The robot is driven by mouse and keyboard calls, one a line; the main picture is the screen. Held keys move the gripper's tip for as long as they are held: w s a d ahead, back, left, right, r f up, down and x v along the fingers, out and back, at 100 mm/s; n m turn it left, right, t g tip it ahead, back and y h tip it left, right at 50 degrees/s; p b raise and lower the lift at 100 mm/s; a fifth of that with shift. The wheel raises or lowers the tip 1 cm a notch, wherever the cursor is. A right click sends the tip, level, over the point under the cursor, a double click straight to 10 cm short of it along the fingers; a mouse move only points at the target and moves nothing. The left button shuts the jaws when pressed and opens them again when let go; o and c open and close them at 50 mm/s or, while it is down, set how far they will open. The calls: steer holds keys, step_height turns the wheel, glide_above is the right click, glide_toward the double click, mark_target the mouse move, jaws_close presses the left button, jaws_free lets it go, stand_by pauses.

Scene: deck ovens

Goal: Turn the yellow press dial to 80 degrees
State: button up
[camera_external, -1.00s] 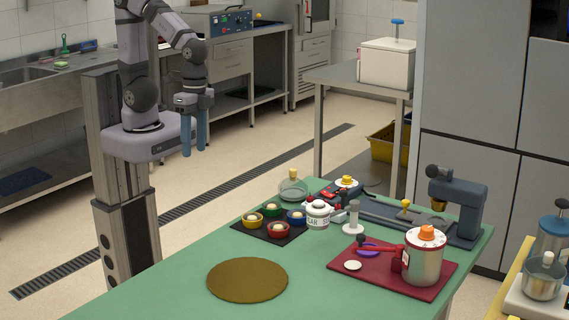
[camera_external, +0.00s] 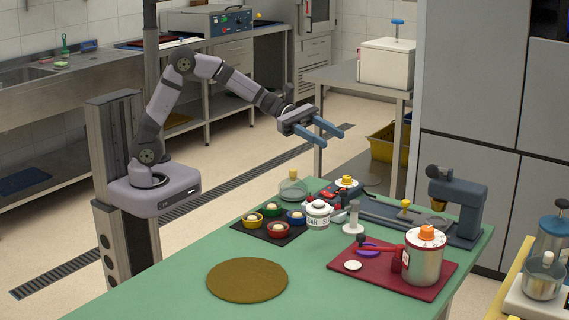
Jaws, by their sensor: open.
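A yellow dial (camera_external: 347,181) sits on a white round plate on top of a red and dark device (camera_external: 340,192) at the back of the green table. The dial's markings are too small to read. My gripper (camera_external: 332,134) is open and empty, with its blue fingers spread and pointing right. It is in the air behind the table, above and to the left of the dial, and touches nothing.
A white sugar jar (camera_external: 318,214), a dark tray (camera_external: 270,230) with several coloured bowls, and a glass dish (camera_external: 293,190) stand near the dial. A dark blue press stand (camera_external: 460,205) is at right. A pot with an orange knob (camera_external: 424,255) stands on a red tray (camera_external: 350,275).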

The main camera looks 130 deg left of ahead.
steer(key=s+a+n+t+y+b, duration=0.2)
steer(key=a+n+y, duration=0.25)
steer(key=a, duration=0.55)
glide_toward(358, 186)
steer(key=shift+w+a+r+h+p, duration=0.15)
steer(key=shift+w+r+h+p, duration=0.15)
steer(key=shift+w, duration=0.3)
steer(key=shift+w+a+r+h+p, duration=0.1)
steer(key=shift+w+r+h, duration=0.05)
steer(key=shift+w+r, duration=0.4)
steer(key=shift+w+f+p, duration=0.1)
steer(key=shift+w+p, duration=0.45)
steer(key=shift+w, duration=3.25)
steer(key=c, duration=1)
steer(key=shift+c, duration=0.2)
